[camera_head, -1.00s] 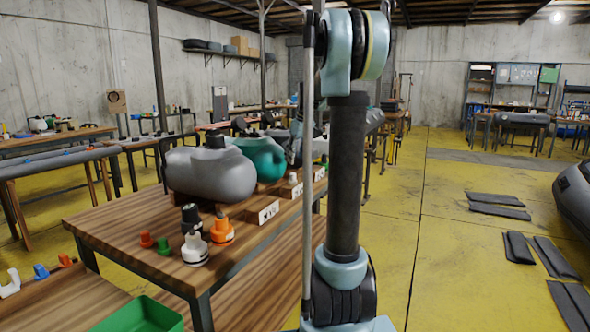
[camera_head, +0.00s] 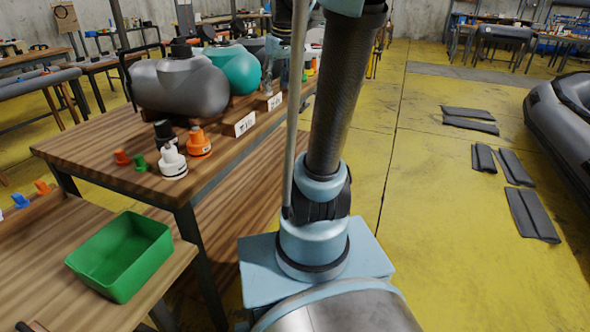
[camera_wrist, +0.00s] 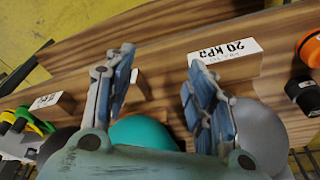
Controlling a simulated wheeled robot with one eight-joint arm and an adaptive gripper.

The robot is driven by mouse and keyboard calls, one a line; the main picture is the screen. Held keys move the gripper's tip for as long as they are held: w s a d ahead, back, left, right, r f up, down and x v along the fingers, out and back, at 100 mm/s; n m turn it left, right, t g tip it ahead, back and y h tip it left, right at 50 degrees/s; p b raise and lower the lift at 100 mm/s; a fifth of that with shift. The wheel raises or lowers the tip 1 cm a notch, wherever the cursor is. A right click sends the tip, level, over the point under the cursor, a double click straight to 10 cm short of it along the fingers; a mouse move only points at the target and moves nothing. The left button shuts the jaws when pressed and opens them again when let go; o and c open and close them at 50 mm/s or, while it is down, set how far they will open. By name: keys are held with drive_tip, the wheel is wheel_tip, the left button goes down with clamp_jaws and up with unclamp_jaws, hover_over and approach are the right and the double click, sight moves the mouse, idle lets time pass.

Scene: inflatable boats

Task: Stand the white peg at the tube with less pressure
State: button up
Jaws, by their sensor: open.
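My gripper (camera_wrist: 160,57) is open and empty in the wrist view, its fingers apart above the table beside the tubes. The grey tube (camera_head: 178,87) and the teal tube (camera_head: 236,68) lie side by side on the wooden table; the grey tube (camera_wrist: 258,130) and teal tube (camera_wrist: 140,132) also show in the wrist view. A white card reading 20 KPA (camera_wrist: 225,52) stands by the grey tube. Another card (camera_wrist: 45,101) at the left is too small to read. I cannot make out the white peg in the current views.
Blue (camera_head: 20,201) and orange (camera_head: 42,187) pegs and a green bin (camera_head: 122,270) are on the near bench.

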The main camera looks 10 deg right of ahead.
drive_tip(key=s+f+m, duration=0.2)
drive_tip(key=s+f, duration=0.8)
drive_tip(key=s, duration=0.2)
drive_tip(key=s+f+m+h, duration=0.1)
drive_tip(key=s+f+m, duration=0.1)
drive_tip(key=s+f, duration=0.8)
drive_tip(key=s, duration=0.3)
drive_tip(key=shift+d, duration=0.15)
drive_tip(key=shift+c, duration=0.5)
